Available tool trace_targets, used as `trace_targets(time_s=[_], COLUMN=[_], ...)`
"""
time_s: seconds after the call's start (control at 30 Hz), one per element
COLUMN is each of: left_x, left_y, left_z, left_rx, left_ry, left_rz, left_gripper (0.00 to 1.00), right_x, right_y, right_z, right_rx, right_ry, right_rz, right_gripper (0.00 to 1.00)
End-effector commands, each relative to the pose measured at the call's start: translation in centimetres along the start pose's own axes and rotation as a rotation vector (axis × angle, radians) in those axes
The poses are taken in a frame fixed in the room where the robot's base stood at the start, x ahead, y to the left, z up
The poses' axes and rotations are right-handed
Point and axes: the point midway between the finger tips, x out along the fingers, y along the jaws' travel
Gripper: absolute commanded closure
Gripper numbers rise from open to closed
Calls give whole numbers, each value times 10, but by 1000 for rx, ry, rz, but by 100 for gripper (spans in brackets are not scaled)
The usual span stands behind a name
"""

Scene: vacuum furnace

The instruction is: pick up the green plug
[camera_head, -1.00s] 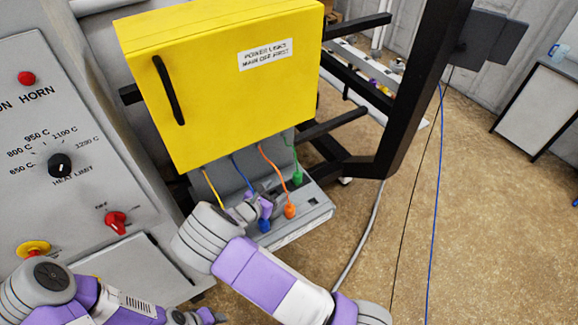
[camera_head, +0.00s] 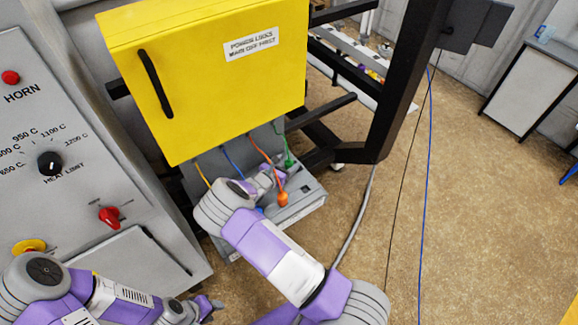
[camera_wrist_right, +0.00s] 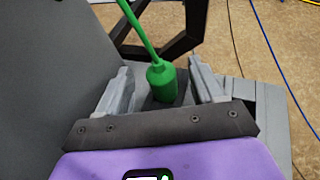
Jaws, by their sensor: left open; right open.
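The green plug (camera_head: 289,163) stands at the back right of the grey socket box, with a green cable rising from it. In the right wrist view the green plug (camera_wrist_right: 162,84) is upright between the two spread fingers, with a gap visible on each side. My right gripper (camera_head: 278,173) is open beside the green plug, above the box; its fingers (camera_wrist_right: 162,88) hold nothing. My left gripper (camera_head: 214,306) is open and empty, low in the head view, away from the plugs.
The orange plug (camera_head: 282,199) stands close in front of the right gripper. The blue plug is mostly hidden by my right arm. A yellow cabinet (camera_head: 205,90) hangs above the grey socket box (camera_head: 307,205). A black frame post (camera_head: 400,90) rises to the right.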

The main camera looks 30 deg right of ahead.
Motion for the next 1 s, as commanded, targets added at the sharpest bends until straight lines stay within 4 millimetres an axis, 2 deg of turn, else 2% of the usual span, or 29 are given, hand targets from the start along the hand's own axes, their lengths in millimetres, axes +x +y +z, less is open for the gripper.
trace_targets(time_s=[0.2, 0.6, 0.87, 1.0], left_x=[0, 0, 0, 0], left_y=[0, 0, 0, 0], left_z=[0, 0, 0, 0], left_rx=[0, 0, 0, 0], left_ry=[0, 0, 0, 0], left_rz=[0, 0, 0, 0], left_gripper=[57, 57, 57, 57], right_x=[1, 0, -1, -7], right_y=[0, 0, 1, 1], right_z=[0, 0, 3, 20], right_rx=[0, 0, 2, 5], right_ry=[0, 1, 0, 0], right_rz=[1, 1, 1, 2], right_gripper=[32, 93, 93, 93])
